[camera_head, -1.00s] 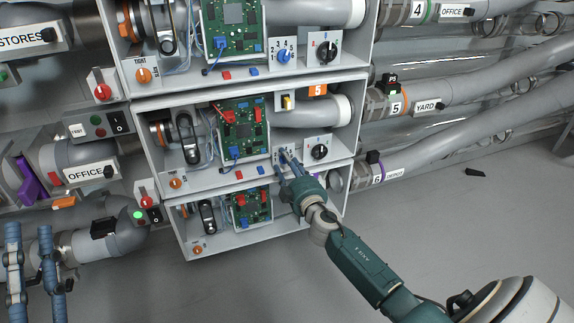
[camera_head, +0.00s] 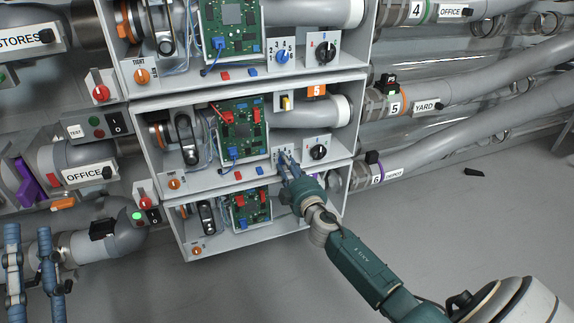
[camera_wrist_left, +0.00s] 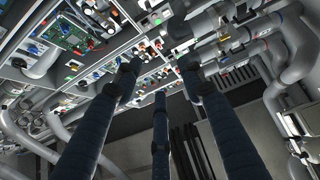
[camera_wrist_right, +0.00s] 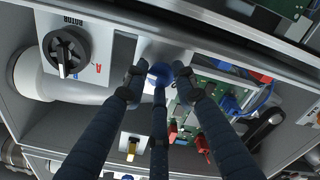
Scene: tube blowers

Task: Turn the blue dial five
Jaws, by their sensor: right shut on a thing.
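My right gripper (camera_head: 285,158) reaches a small white dial plate in the middle box, the one tagged 5. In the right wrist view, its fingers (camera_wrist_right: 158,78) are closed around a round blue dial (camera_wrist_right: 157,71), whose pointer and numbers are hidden. In the head view the fingers cover this dial. Another blue dial (camera_head: 283,56), on a plate with numbers, shows uncovered in the upper box. My left gripper (camera_head: 38,268) is low at the left, away from the boxes. In the left wrist view its fingers (camera_wrist_left: 158,75) are spread with nothing between them.
A black rotor knob (camera_head: 319,152) sits just right of the gripped dial. A yellow switch (camera_head: 286,103) is above it, and a green circuit board (camera_head: 243,140) is to its left. Pipes run at the right, over open grey floor (camera_head: 450,230).

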